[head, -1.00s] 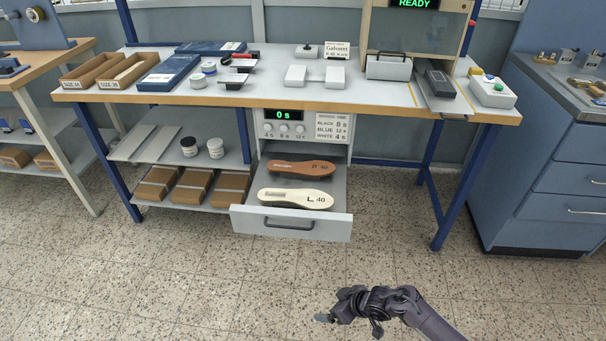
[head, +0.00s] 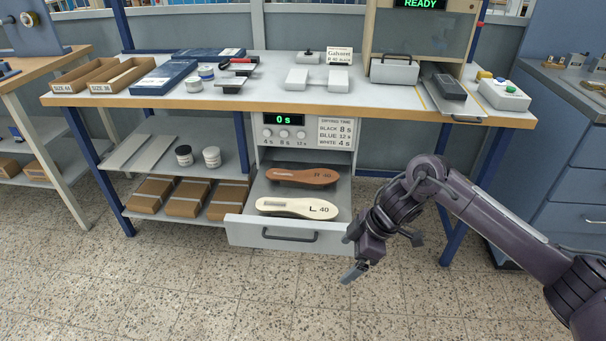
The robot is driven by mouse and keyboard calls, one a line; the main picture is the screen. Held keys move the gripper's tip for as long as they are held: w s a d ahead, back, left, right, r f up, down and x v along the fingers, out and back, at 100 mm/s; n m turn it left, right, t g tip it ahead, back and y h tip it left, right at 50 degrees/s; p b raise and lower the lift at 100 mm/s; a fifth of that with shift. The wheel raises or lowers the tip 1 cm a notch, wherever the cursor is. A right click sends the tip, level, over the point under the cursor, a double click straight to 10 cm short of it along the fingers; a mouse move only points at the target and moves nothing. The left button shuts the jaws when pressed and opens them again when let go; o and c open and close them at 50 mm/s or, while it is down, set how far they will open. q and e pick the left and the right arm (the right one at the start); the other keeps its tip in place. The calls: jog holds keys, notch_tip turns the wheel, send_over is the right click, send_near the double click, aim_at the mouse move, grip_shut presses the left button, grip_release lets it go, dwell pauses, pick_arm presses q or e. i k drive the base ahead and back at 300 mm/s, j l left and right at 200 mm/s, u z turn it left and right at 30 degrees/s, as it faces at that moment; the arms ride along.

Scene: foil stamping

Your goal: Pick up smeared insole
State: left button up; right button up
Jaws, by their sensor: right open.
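Two insoles lie in the open grey drawer (head: 240,236) under the bench. The cream insole (head: 296,208), marked "L 40", lies in front and has a pale grey stamp mark at its left end. The brown insole (head: 302,177), marked 40, lies behind it with a small light mark at its left. The marks are too small to tell which is smeared. My right gripper (head: 353,272) is open and empty, pointing down just right of and in front of the drawer, apart from both insoles. My left gripper is not in view.
The drying unit above the drawer shows "0 s" (head: 284,120). The bench top (head: 270,92) overhangs the drawer and carries boxes, jars and blocks. The floor in front is clear.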

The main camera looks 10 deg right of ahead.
aim_at(317, 177)
jog(key=i, duration=1.35)
